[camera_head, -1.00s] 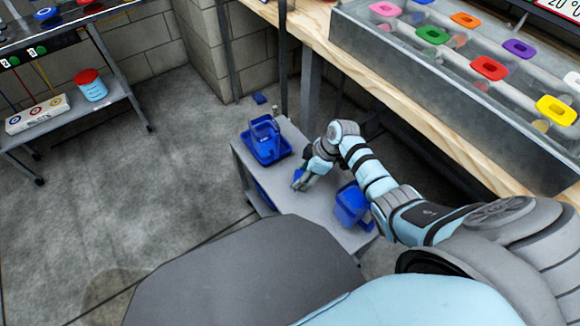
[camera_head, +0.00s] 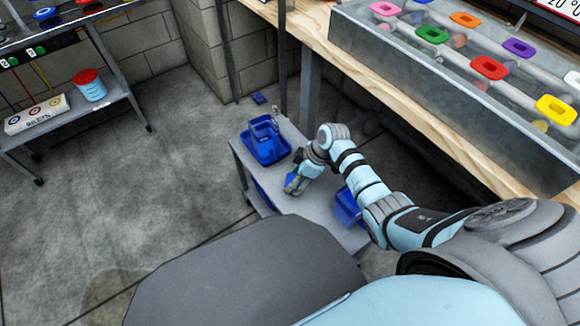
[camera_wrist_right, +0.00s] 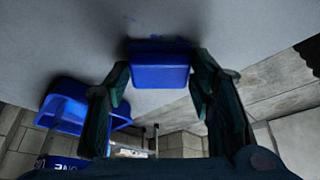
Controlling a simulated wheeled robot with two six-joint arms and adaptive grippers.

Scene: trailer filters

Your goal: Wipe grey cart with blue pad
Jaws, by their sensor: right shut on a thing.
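The grey cart (camera_head: 305,210) stands below me in the middle of the head view, its flat top partly covered by my right arm. My right gripper (camera_head: 293,188) is over the middle of that top, pointing down. It is shut on the blue pad (camera_head: 290,179), which shows only as a small patch there. In the right wrist view the blue pad (camera_wrist_right: 160,68) sits between the two dark fingers, close against the grey cart surface (camera_wrist_right: 225,25); I cannot tell if it touches. Small bluish marks show on the surface near the pad. My left gripper is not in view.
A blue tray (camera_head: 258,157) with a blue item in it stands at the cart's far left end. A blue container (camera_head: 347,207) stands at its right end, partly behind my arm. A wooden bench edge (camera_head: 400,85) runs along the right. A shelf (camera_head: 70,120) stands at left.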

